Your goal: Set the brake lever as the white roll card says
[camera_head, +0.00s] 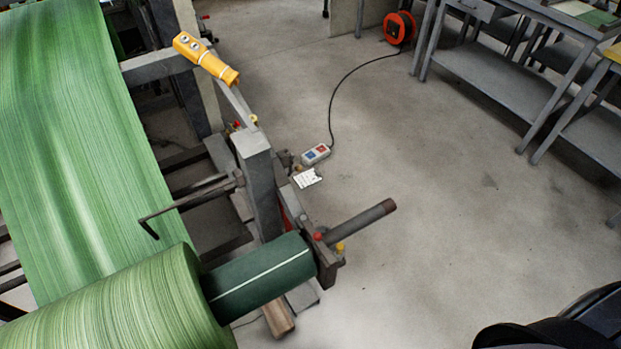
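A white card (307,178) with small dark marks hangs or lies beside the unwind stand; its text is too small to read. The stand (262,185) is a grey metal frame. A yellow handle-like piece (205,58) with two round buttons or knobs sits at the top of an angled grey bar; I cannot tell if this is the brake lever. A thin dark bent rod (185,205) reaches out left from the stand. A dark shaft (360,220) sticks out to the right. Neither of my grippers is in view.
A large green roll (120,310) with a dark green core (262,278) fills the lower left, its web (70,130) running up. A grey box (316,154) with red and blue buttons is cabled to an orange reel (399,28). Grey benches (510,75) stand upper right; mid floor is clear.

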